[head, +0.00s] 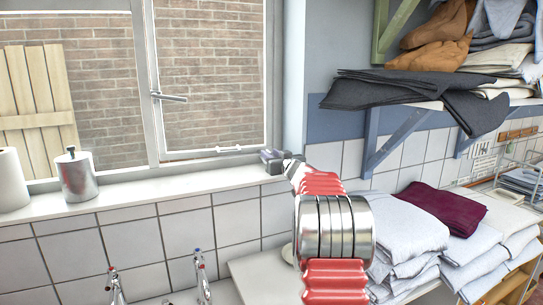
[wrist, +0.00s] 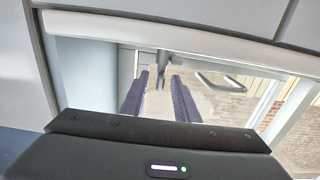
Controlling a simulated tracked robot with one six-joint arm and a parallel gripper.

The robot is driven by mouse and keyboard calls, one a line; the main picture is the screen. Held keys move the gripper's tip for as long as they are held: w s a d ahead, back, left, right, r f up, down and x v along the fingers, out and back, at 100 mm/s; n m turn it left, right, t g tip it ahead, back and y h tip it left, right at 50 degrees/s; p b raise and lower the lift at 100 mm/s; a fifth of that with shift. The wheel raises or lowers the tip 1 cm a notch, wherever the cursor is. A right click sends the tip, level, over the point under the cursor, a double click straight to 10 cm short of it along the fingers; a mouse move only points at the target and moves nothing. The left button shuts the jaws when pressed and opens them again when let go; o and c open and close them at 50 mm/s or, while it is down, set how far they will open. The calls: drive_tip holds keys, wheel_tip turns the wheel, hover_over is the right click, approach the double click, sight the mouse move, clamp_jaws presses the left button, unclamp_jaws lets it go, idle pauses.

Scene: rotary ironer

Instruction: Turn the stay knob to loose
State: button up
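My gripper (head: 272,160) is at the right end of the window sill in the head view, by the lower right corner of the window. In the wrist view my gripper (wrist: 160,78) is open, with its two dark fingers apart. A small grey fitting (wrist: 162,66), possibly the stay knob, shows between or just beyond the fingertips; I cannot tell whether they touch it. In the head view a thin pale stay bar (head: 230,149) runs along the bottom of the right window pane. I cannot make out the knob there; my gripper may hide it.
The window handle (head: 168,97) sticks out from the middle post. A metal canister (head: 76,176) and a white roll (head: 12,180) stand on the sill (head: 140,188). A shelf bracket (head: 398,142) and folded linen (head: 410,222) are to the right. Taps (head: 203,275) are below.

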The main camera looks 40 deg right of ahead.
drive_tip(key=shift+w, duration=0.15)
clamp_jaws()
idle(0.4)
